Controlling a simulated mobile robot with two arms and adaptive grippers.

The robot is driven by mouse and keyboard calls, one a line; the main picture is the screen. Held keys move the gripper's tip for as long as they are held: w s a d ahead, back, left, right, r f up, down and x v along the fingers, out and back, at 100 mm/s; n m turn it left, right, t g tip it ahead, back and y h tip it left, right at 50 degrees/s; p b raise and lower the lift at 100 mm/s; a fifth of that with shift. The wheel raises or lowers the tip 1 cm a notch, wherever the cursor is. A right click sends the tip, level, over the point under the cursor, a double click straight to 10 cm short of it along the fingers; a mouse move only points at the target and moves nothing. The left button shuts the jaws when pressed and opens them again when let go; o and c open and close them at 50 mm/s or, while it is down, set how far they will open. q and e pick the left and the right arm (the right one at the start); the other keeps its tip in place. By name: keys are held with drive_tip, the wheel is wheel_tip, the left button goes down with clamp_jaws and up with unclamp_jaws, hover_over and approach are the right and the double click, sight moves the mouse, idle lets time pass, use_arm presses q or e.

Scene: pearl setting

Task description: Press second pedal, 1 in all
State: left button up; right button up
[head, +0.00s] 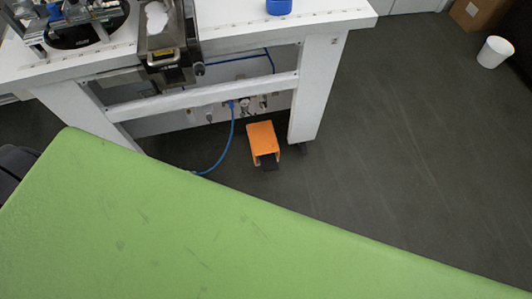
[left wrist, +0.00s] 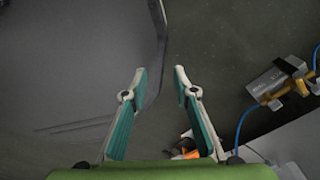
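One orange foot pedal (head: 261,138) with a black tread at its front stands on the dark floor under the white workbench. I see no other pedal in the head view. My left gripper (left wrist: 158,74) is open and empty in the left wrist view, its two teal-padded fingers apart above grey floor. A small orange piece (left wrist: 186,155) shows beside the base of its right finger, mostly hidden; I cannot tell whether it is the pedal. Neither gripper shows in the head view, and the right gripper is in no view.
The white workbench (head: 318,85) has legs on both sides of the pedal. A blue cable (head: 228,145) runs down left of it. A white bin (head: 494,52) and a cardboard box (head: 478,12) stand at upper right. Floor (head: 420,140) right of the bench is clear.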

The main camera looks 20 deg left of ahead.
use_arm(q)
clamp_jaws()
idle(0.9)
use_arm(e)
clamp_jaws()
